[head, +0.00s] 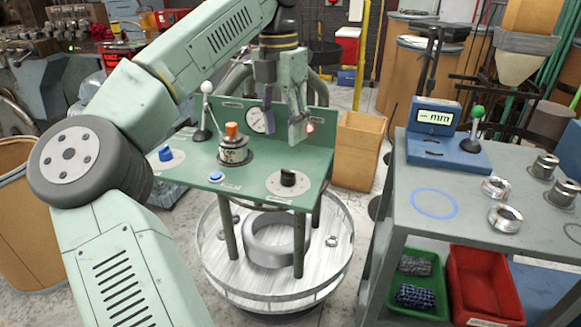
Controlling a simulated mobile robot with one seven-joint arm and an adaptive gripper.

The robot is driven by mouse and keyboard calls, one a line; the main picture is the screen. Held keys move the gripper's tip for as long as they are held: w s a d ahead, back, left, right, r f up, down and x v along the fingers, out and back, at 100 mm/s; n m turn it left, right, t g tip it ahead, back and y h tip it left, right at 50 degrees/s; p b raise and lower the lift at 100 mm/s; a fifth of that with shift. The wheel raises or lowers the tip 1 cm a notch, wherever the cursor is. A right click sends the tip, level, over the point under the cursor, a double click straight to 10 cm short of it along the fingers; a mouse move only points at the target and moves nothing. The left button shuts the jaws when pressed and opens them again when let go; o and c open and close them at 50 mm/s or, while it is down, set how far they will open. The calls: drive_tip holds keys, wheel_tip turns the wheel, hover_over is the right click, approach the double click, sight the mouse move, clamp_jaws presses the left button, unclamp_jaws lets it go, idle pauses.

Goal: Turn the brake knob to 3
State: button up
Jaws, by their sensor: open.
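The green panel (247,190) carries two knobs on pale round dials. A black knob (288,178) is at the front right and a blue knob (166,154) is at the left. Their markings are too small to read, so I cannot tell which one is the brake knob or its setting. My gripper (283,128) is open and empty, pointing down near the back of the panel. In the picture it is above the black knob and apart from it, in front of part of a round gauge (256,121).
An orange-topped cylinder (232,146), a white-balled lever (207,110) and a blue button (216,176) stand on the panel. A grey table (450,180) at right holds a blue display unit (440,130) and metal coils (505,217). A round tray (225,275) is below.

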sight(287, 170)
drive_tip(key=f, duration=1)
drive_tip(key=shift+s+d+f, duration=0.15)
drive_tip(key=shift+s+d, duration=0.05)
drive_tip(key=shift+d, duration=0.1)
drive_tip(key=shift+c, duration=0.2)
clamp_jaws()
